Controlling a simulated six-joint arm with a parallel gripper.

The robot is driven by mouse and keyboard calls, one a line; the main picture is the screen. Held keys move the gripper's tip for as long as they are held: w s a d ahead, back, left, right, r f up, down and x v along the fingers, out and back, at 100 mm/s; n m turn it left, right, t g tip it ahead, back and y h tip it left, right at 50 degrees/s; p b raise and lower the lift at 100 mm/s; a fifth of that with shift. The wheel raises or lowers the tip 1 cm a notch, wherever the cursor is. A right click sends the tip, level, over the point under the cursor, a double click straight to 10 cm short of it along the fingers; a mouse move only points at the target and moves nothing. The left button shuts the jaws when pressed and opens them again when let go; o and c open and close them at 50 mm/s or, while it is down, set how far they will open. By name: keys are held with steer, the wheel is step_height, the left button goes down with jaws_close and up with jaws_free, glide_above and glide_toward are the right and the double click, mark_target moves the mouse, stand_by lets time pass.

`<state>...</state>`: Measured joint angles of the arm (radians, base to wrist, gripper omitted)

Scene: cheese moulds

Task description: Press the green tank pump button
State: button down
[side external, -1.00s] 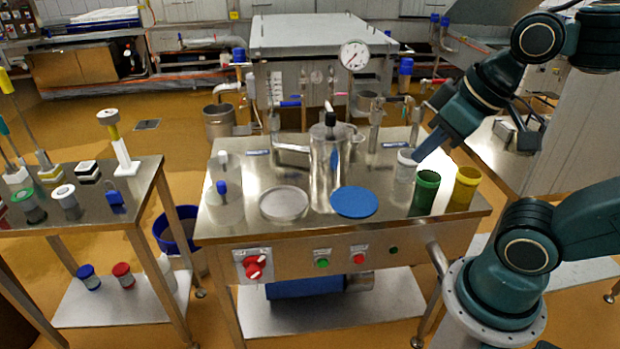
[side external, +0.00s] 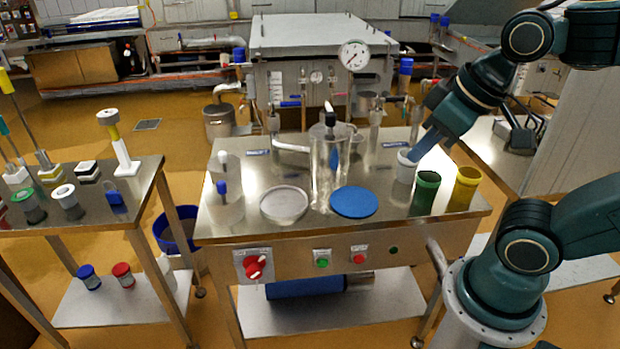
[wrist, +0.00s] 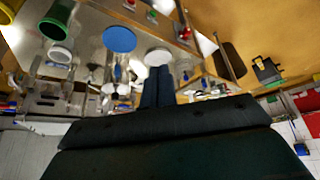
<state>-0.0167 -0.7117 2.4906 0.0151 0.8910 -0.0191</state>
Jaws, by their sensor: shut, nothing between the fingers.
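The green button (side external: 321,263) is a small round button on the steel front panel of the middle table, under a small white label. It also shows as a small green spot near the top of the wrist view (wrist: 152,16). My gripper (side external: 414,157) is shut and empty, pointing down and left above the table's right side. It is well above, behind and to the right of the button. Its tips overlap the white cup in the side view; I cannot tell whether they touch. The blue fingers show together in the wrist view (wrist: 160,70).
A red button (side external: 358,259) and a red rotary switch (side external: 254,265) flank the green button. A blue disc (side external: 353,202), a steel cylinder (side external: 327,175), a white cup (side external: 405,172), a green cup (side external: 425,192) and a yellow cup (side external: 465,190) stand on the table. Space before the panel is clear.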

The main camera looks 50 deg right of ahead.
steer(key=w+a+f+n+g+h, duration=0.25)
steer(key=w+f+n, duration=0.25)
steer(key=w+f, duration=0.3)
steer(key=w+a+f+n+g+h, duration=0.2)
steer(key=w+a+f+n, duration=0.3)
steer(key=f, duration=0.6)
steer(key=n+t+h, duration=0.2)
steer(key=n+h, duration=0.4)
steer(key=n, duration=0.5)
glide_toward(323, 263)
steer(key=s+a+f, duration=0.2)
steer(key=s+f, duration=0.3)
steer(key=s, duration=0.1)
steer(key=shift+s+f, duration=0.3)
steer(key=shift+s, duration=0.1)
steer(key=shift+w+d, duration=0.1)
steer(key=shift+d, duration=0.05)
steer(key=w+d, duration=0.6)
steer(key=shift+w+d, duration=0.15)
stand_by(2.0)
